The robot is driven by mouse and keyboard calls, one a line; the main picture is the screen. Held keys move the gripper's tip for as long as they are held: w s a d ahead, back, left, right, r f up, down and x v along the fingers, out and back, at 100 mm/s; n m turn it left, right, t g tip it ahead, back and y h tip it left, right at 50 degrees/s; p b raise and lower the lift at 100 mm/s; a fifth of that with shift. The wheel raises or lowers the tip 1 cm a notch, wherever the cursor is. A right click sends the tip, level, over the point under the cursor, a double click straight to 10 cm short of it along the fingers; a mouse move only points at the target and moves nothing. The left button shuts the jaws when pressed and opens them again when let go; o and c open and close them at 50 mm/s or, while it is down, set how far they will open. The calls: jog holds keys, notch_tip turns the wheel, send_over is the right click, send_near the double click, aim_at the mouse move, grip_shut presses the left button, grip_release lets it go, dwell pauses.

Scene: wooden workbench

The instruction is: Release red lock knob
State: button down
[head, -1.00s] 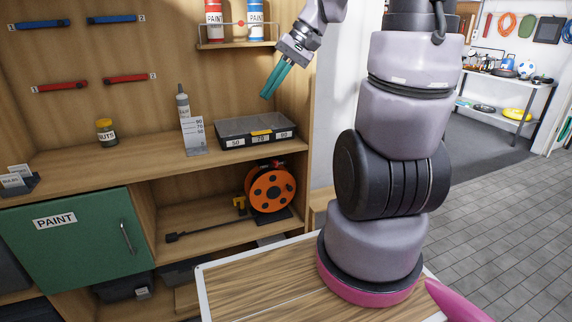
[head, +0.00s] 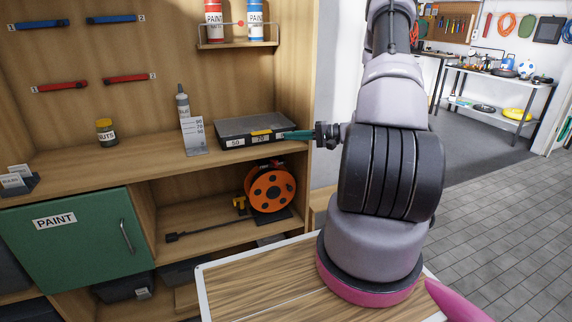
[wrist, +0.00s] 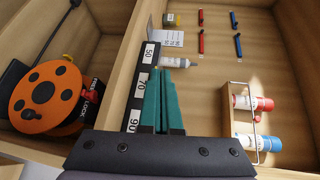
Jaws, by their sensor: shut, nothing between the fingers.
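The orange cable reel (head: 262,192) stands on the lower shelf in the head view. It also shows at the left of the wrist view (wrist: 32,98). Beside it there, a dark plate carries the words FREE and LOCK, with a small red knob (wrist: 88,117) by LOCK. The knob's exact setting is too small to tell. My gripper (head: 287,135) is shut and empty, its teal fingers pointing left at the right end of the dark case, above the reel. In the wrist view the fingers (wrist: 162,80) stand in front of the case's labelled edge, apart from the knob.
The dark case (head: 236,129) sits on the upper shelf, next to a grey scale plate (head: 195,137) and a tube. The shelf board and right cabinet wall lie close to my gripper. A small rack (head: 237,44) holds red and blue cans above.

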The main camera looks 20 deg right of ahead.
jog(key=d+f+m+t+h, duration=0.2)
jog(key=d+f, duration=0.3)
jog(key=f, duration=0.3)
jog(key=d+f+m+t+h, duration=0.3)
jog(key=d+f+t, duration=0.1)
jog(key=f, duration=0.3)
jog(key=shift+s+d+f+t, duration=0.3)
jog(key=shift+d+f+t, duration=0.05)
jog(key=shift+d+t, duration=0.1)
send_near(274, 161)
jog(key=w+d, duration=0.3)
jog(key=w, duration=0.2)
jog(key=shift+w+a+f, duration=0.1)
jog(key=shift+w+a, duration=0.2)
jog(key=shift+a, duration=0.6)
jog(key=shift+w+a, duration=0.3)
jog(key=shift+a, duration=0.6)
jog(key=shift+h, duration=0.4)
